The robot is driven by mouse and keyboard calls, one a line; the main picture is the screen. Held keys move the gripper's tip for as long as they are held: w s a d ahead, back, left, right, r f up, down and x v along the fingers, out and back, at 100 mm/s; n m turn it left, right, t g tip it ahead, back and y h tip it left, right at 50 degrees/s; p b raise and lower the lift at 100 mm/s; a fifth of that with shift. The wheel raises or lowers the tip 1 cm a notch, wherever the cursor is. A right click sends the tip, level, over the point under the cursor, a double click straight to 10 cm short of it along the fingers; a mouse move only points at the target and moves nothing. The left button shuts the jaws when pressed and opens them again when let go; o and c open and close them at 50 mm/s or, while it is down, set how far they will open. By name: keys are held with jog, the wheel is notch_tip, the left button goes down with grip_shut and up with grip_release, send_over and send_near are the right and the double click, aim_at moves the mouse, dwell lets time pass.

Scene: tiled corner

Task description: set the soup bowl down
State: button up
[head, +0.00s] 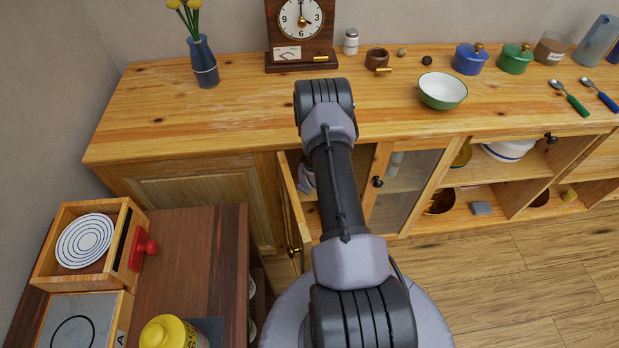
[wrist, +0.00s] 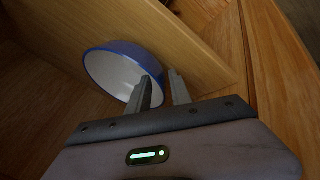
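The soup bowl (wrist: 112,72), white inside with a blue rim, shows in the wrist view just beyond my gripper (wrist: 160,75). One finger is over the inside of the bowl and the other is outside it, with the rim between them. In the head view my arm reaches into the opened cabinet of the wooden sideboard (head: 215,115), and the gripper and bowl are mostly hidden.
The open cabinet door (head: 292,215) stands left of my arm. A glass-paned door (head: 402,190) is to the right. A pale wooden board (wrist: 165,40) runs close behind the bowl. A green bowl (head: 442,91) and a clock (head: 300,20) stand on the top.

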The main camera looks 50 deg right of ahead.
jog(key=p+v, duration=0.3)
jog(key=v, duration=0.7)
jog(key=shift+r+p, duration=0.15)
jog(key=shift+p, duration=0.2)
